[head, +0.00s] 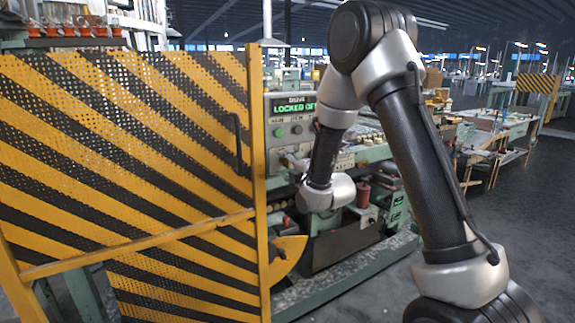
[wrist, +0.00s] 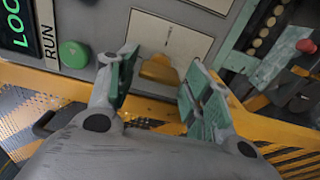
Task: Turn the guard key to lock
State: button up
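A yellow piece, apparently the guard key (wrist: 158,70), shows in the wrist view at the lower edge of a pale plate (wrist: 172,38) on the grey control panel. My gripper (wrist: 161,78) is open, its two green-padded fingers standing to the left and right of the yellow piece with a visible gap on each side. In the head view the control panel (head: 285,158) carries a display (head: 296,107) with green text reading "LOCKED OF…", its end cut off by my arm. The key and my gripper's fingers are hidden in the head view.
A yellow-and-black striped guard (head: 120,140) with a dark handle (head: 238,145) fills the left side. In the wrist view a green button (wrist: 73,54) by a "RUN" label sits left of my gripper, and a red knob (wrist: 306,46) is at the far right.

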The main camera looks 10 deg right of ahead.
jog(key=shift+s, duration=0.1)
jog(key=v, duration=0.7)
jog(key=shift+s, duration=0.15)
dwell(0.3)
jog(key=s+d+f+m+g+h, duration=0.2)
jog(key=s+f+m+g, duration=0.25)
jog(key=f, duration=0.25)
jog(key=s+d+f+m+g+h, duration=0.2)
jog(key=s+d+f+m+g, duration=0.15)
jog(key=f+m+g, duration=0.35)
jog(key=s+d+r+m, duration=0.2)
jog(key=s+r+m, duration=0.1)
jog(key=s+r, duration=0.4)
jog(key=s+d+r+m+g+h, duration=0.1)
jog(key=s+d+r+m, duration=0.2)
jog(key=s+r, duration=0.4)
jog(key=s+d+r+m, duration=0.2)
jog(key=s+r+m, duration=0.2)
jog(key=s, duration=1)
notch_tip(320, 180, up, 3)
jog(key=shift+s+d+r+h, duration=0.1)
jog(key=shift+s+d+h, duration=0.05)
jog(key=shift+s+h, duration=0.15)
